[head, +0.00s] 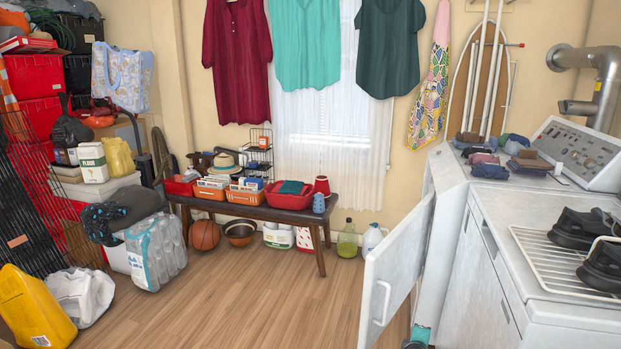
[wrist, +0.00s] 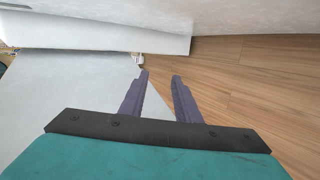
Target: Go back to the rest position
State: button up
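My gripper (wrist: 160,74) shows in the wrist view with its two purple-grey fingers apart and nothing between them. Its teal body fills the bottom of that view. In the head view a small teal and black part, which looks like my gripper (head: 420,335), shows at the bottom edge, just right of the open white door (head: 395,265). Its fingers cannot be made out there. In the wrist view a pale panel (wrist: 70,100) lies left of and under the fingers; I cannot tell whether they touch it.
The white machine (head: 475,270) stands right of the door, with a wire rack (head: 540,255) and black shoes (head: 585,228) on top. A bench (head: 270,212) with red and orange baskets stands at the back. The wooden floor (head: 240,295) is clear in the middle.

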jog(key=s+a+f+m+g+y+p, duration=0.1)
jog(key=s+a+f+m+g+p, duration=0.3)
jog(key=s+f, duration=0.45)
jog(key=s+a+f+m+g+y+p, duration=0.1)
jog(key=s+a+f+m+g+p, duration=0.3)
jog(key=s, duration=0.8)
jog(key=s+a+f+m+g+y+p, duration=0.1)
jog(key=s+a+g, duration=0.3)
jog(key=s, duration=0.7)
jog(key=s+a+f+m+g+y+p, duration=0.1)
jog(key=s+a+m+g+y+p, duration=0.1)
jog(key=s, duration=0.8)
jog(key=a+m+g+p, duration=0.1)
jog(key=a+p, duration=0.1)
jog(key=a, duration=0.1)
jog(key=shift+s+a+m+g+y+p, duration=0.25)
jog(key=shift+s+m+g+y+p, duration=0.05)
jog(key=shift+s+m+g+p, duration=0.1)
